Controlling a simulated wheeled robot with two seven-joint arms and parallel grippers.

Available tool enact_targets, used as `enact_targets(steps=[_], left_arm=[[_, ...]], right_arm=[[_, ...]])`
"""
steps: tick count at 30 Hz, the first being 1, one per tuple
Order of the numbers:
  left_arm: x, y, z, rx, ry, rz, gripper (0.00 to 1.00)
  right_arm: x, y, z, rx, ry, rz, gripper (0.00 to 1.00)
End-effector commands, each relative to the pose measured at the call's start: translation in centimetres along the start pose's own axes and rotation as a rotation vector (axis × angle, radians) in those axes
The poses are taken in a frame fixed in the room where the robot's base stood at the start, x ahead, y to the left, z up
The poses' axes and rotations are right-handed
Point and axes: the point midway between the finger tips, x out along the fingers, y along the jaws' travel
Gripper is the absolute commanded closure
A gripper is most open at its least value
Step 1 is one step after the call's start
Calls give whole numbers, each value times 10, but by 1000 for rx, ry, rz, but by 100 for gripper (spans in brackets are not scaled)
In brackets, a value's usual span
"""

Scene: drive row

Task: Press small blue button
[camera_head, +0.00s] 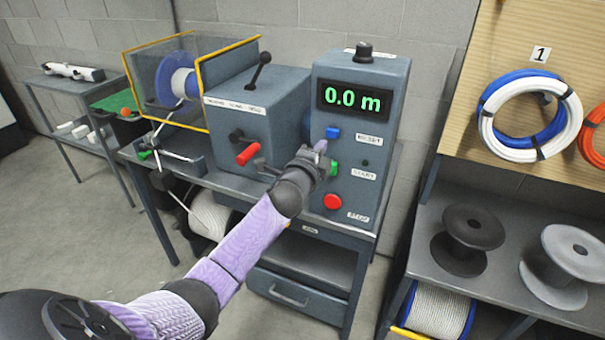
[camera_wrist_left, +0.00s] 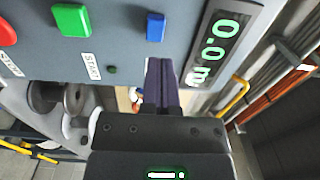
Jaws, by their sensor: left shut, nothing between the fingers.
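The small blue button (camera_head: 333,133) sits on the front of the grey control box (camera_head: 385,110), under the display reading 0.0 m. It also shows in the left wrist view (camera_wrist_left: 155,27), just beyond my fingertips. My left gripper (camera_head: 320,148) is shut and empty, its tips a little below the button in the head view. In the left wrist view the closed fingers (camera_wrist_left: 161,70) point at the button, and I cannot tell whether they touch it. My right gripper is not in view.
A green button (camera_head: 333,168) and a red button (camera_head: 332,202) sit below the blue one. A machine with a red handle (camera_head: 248,154) stands to the left. Empty spools (camera_head: 468,240) stand on the bench at right.

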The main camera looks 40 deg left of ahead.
Motion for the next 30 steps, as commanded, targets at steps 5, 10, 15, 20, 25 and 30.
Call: enact_targets(steps=[5, 10, 15, 20, 25, 30], left_arm=[[-36, -2, 0, 1, 1, 3, 100], [-67, -1, 0, -1, 0, 4, 100], [-84, 0, 0, 0, -1, 3, 100], [-87, 0, 0, 0, -1, 3, 100], [-87, 0, 0, 0, -1, 3, 100], [-87, 0, 0, 0, -1, 3, 100]], right_arm=[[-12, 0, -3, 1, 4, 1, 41], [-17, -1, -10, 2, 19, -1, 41], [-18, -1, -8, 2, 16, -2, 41], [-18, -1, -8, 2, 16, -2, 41], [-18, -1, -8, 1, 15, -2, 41], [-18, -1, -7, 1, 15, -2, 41]])
